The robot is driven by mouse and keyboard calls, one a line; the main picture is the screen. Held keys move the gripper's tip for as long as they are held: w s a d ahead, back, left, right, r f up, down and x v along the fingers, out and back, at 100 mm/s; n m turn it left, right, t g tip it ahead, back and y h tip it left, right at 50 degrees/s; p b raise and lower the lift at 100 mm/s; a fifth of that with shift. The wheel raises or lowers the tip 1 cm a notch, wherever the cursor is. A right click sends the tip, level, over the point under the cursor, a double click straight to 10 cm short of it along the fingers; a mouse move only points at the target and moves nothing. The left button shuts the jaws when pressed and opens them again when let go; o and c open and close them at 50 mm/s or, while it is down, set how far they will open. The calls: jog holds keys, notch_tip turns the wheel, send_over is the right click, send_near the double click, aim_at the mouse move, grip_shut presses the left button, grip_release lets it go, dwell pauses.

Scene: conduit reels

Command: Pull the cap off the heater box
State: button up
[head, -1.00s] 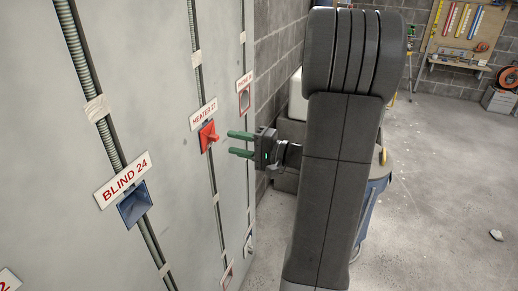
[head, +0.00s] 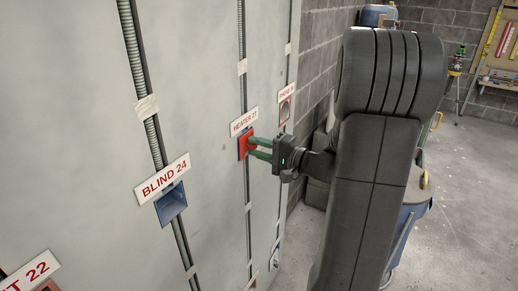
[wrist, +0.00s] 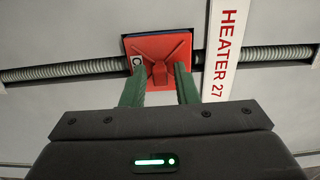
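The heater box's red cap (head: 242,146) sits on the wall under the "HEATER 27" label (head: 244,121). In the wrist view the cap (wrist: 172,47) is a red square with a raised knob (wrist: 160,74) in its middle. My gripper (head: 250,148) is at the cap, its green fingers reaching to it. In the wrist view the fingers stand apart on either side of the knob, with gaps between them and it. The gripper is open.
A blue open box (head: 171,205) labelled "BLIND 24" is on the wall to the left. Another box (head: 285,110) is to the right of the heater box. Grey conduits (head: 145,95) run down the wall. A blue barrel-like container (head: 408,218) stands behind my arm.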

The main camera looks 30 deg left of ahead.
grip_shut()
jog(key=shift+d, duration=0.4)
jog(key=shift+d+b, duration=0.4)
jog(key=shift+d, duration=0.1)
jog(key=shift+b, duration=0.45)
dwell(0.4)
jog(key=shift+s+d+b, duration=0.15)
jog(key=shift+d+b, duration=0.15)
jog(key=shift+d, duration=1)
jog(key=shift+s+d+b, duration=0.1)
jog(key=shift+d+b, duration=0.2)
jog(key=shift+d, duration=0.95)
